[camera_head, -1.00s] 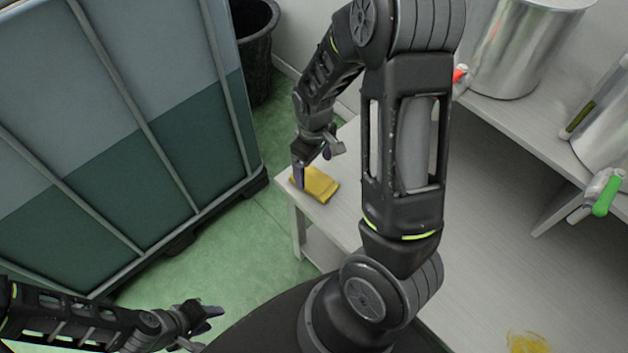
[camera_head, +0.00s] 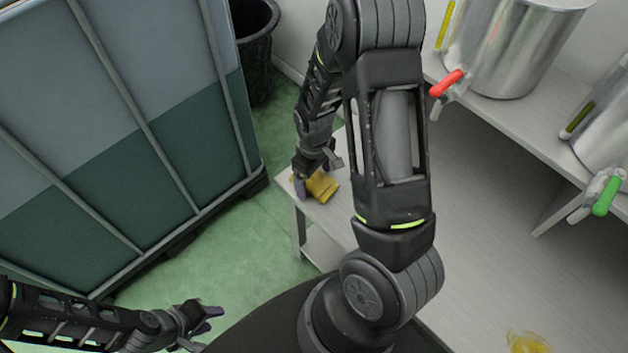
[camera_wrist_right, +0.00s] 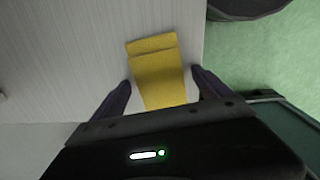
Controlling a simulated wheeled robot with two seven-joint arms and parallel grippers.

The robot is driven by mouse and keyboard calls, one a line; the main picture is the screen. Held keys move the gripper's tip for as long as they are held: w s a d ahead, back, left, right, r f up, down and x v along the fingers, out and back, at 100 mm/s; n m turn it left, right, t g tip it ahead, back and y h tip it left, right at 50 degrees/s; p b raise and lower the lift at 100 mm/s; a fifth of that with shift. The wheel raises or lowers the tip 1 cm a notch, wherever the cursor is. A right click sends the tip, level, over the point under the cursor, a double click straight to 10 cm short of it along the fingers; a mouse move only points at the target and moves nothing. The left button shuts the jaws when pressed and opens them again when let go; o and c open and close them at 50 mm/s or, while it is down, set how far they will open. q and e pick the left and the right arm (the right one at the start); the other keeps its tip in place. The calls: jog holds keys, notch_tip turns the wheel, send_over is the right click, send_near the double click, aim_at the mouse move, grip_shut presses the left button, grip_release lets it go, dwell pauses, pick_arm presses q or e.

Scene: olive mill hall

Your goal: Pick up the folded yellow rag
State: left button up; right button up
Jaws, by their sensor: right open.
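The folded yellow rag (camera_head: 322,187) lies on the light table near its left end. In the right wrist view the rag (camera_wrist_right: 157,75) lies flat with a fold near one end. My right gripper (camera_head: 318,177) is over the rag in the head view and hides part of it. In the wrist view its two fingers (camera_wrist_right: 163,95) are apart, one on each side of the rag's near part. I cannot tell whether they touch it. My left gripper (camera_head: 205,322) is low at the left, away from the table, its fingers apart with nothing between them.
A large caged tank (camera_head: 120,130) stands at the left. A black bin (camera_head: 255,60) is behind it. Metal vats with a red tap (camera_head: 446,83) and a green tap (camera_head: 606,195) stand on the right shelf. A yellow smear (camera_head: 527,343) is at the bottom right. Green floor shows beside the table.

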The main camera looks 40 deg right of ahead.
aim_at(314, 179)
jog(key=c, duration=1.5)
jog(key=shift+o, duration=0.2)
jog(key=shift+r, duration=0.15)
notch_tip(314, 179, up, 10)
jog(key=shift+p, duration=0.4)
